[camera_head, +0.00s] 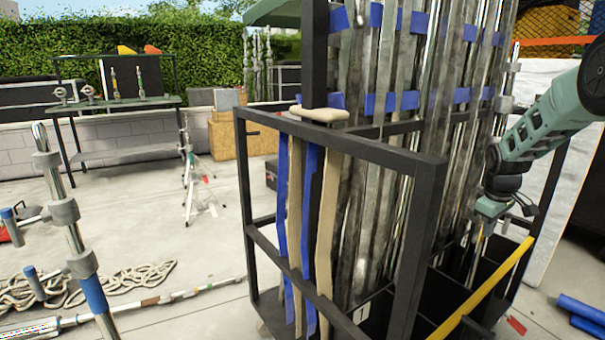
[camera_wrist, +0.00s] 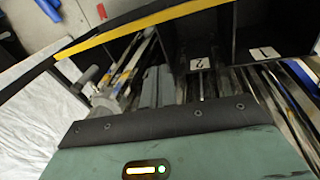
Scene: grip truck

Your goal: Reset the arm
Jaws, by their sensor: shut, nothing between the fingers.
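My arm (camera_head: 545,120) reaches in from the right in the head view. It ends in my gripper (camera_head: 489,212), which hangs over the right side of the black cart (camera_head: 415,245), close to upright metal poles. My gripper is shut and empty, though its fingertips are hard to make out against the poles. In the wrist view, the teal gripper housing fills the bottom. Beyond it are the cart's compartments, marked with number labels (camera_wrist: 200,64), and a yellow rail (camera_wrist: 130,32).
The cart holds many tall metal poles (camera_head: 395,130) and blue and tan straps (camera_head: 310,230). A white panel (camera_head: 535,90) stands behind the arm. Blue cylinders (camera_head: 583,312) lie on the floor at right. Rope (camera_head: 130,280) and stands occupy the left; concrete floor between is partly clear.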

